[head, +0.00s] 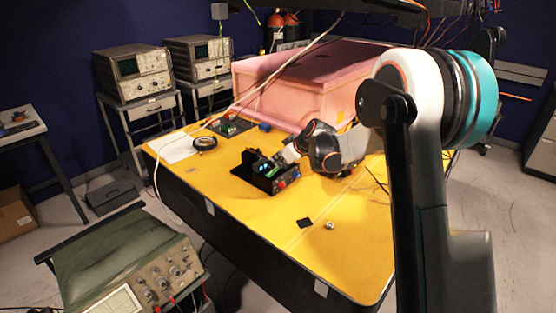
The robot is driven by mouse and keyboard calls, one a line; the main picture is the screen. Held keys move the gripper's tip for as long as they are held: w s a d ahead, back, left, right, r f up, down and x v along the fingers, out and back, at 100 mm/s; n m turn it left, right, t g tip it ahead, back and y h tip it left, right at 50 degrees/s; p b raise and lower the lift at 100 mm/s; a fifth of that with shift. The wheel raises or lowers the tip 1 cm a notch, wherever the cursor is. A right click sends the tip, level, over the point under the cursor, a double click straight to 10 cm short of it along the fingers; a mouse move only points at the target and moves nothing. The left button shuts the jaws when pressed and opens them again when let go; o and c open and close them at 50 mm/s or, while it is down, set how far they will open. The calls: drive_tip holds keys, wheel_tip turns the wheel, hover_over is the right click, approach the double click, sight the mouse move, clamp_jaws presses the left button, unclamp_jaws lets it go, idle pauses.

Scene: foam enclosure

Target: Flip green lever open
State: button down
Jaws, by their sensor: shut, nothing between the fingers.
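A small black device (266,178) with a red knob on its right side sits on the yellow table. A small green and cyan patch (267,167) shows on its top; it may be the green lever, but it is too small to tell its position. My arm reaches in from the right, and my gripper (279,160) is at the top of the device, by the green patch. The gripper is shut and holds nothing. I cannot tell whether it touches the lever. The gripper hides part of the device's back right side.
The yellow table (300,240) has clear room in front, with a small black square (304,223) and a small metal piece (330,226). A large pink foam block (300,80) stands behind. A tape roll (204,143) and a green board (231,126) lie at the back left.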

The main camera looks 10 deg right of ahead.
drive_tip(key=shift+w+d+f+g, duration=0.25)
drive_tip(key=shift+d+f+g, duration=0.05)
drive_tip(key=shift+f, duration=0.05)
drive_tip(key=shift+s+a+r, duration=0.3)
drive_tip(key=shift+s+a, duration=0.2)
drive_tip(key=shift+a, duration=0.2)
